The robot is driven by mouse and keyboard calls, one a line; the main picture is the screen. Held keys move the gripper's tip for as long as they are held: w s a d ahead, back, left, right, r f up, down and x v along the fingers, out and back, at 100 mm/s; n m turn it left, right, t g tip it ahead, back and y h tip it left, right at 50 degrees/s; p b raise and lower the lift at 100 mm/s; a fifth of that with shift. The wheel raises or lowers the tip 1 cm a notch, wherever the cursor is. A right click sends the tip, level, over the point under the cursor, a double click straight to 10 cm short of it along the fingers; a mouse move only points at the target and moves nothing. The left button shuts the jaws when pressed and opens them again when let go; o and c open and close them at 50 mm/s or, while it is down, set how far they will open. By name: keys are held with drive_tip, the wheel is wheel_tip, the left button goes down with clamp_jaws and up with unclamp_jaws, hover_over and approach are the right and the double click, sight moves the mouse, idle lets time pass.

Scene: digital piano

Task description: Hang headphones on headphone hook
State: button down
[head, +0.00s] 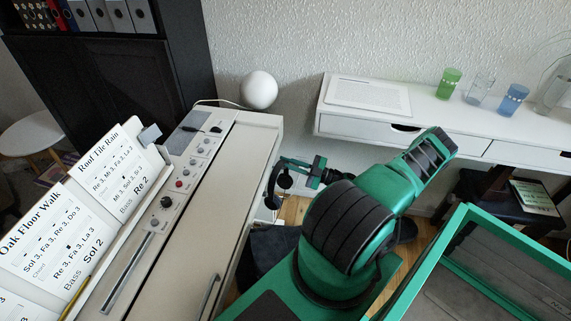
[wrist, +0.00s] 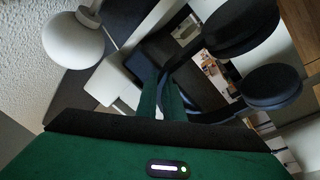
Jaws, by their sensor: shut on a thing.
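The dark headphones (head: 285,181) are off the right end of the piano, in the air beside it. In the wrist view their two round ear cups (wrist: 272,86) are at the upper right, and the thin band curves down toward the fingers. My gripper (head: 309,172) is shut on the headphones' band; in the wrist view its green fingers (wrist: 160,97) are partly hidden by the dark wrist edge. I cannot make out the headphone hook in either view. The headphones appear close to the piano's side, but whether they touch it I cannot tell.
The white digital piano (head: 222,190) with song sheets (head: 60,225) fills the left. A white round lamp (head: 259,90) stands behind its far end. A white wall shelf (head: 450,115) with several glasses is at the back right. A dark stool (head: 505,195) stands below it.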

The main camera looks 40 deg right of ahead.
drive_tip(key=c, duration=1.8)
unclamp_jaws()
drive_tip(key=shift+v, duration=2.45)
drive_tip(key=shift+v, duration=5.45)
drive_tip(key=shift+f, duration=0.1)
